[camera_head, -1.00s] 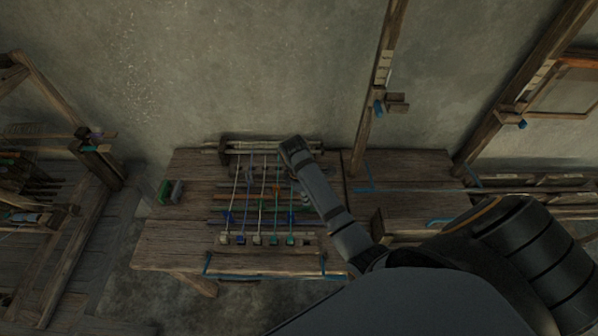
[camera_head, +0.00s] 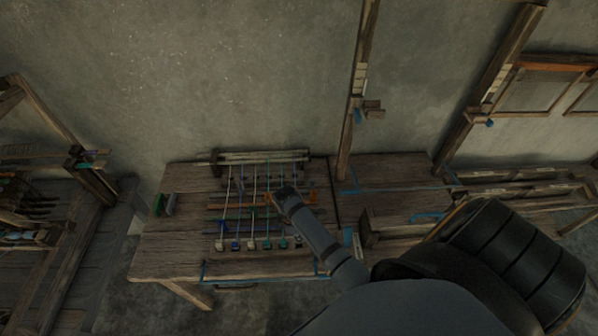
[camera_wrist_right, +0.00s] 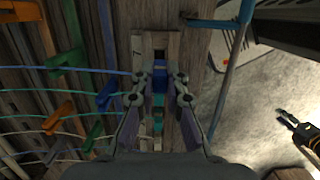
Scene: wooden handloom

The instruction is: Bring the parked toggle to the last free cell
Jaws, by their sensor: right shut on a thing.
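My right gripper (camera_wrist_right: 160,78) is shut on a blue toggle (camera_wrist_right: 160,84), just below or in line with a dark slot in a wooden strip (camera_wrist_right: 170,48) marked with a 7. Teal pieces (camera_wrist_right: 158,112) show between the fingers, partly hidden. In the head view my right gripper (camera_head: 283,197) is over the corded part of the bench and hides what it holds. A row of toggles (camera_head: 252,244) sits along the rack's front, each with a cord running back. I cannot tell whether the held toggle touches the strip.
Orange (camera_wrist_right: 60,115), green and blue pegs stand left of the gripper among taut cords. A blue bar (camera_wrist_right: 215,24) is at the upper right. A rail (camera_head: 262,156) runs behind the cords. Green and grey blocks (camera_head: 165,204) lie on the bench's left.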

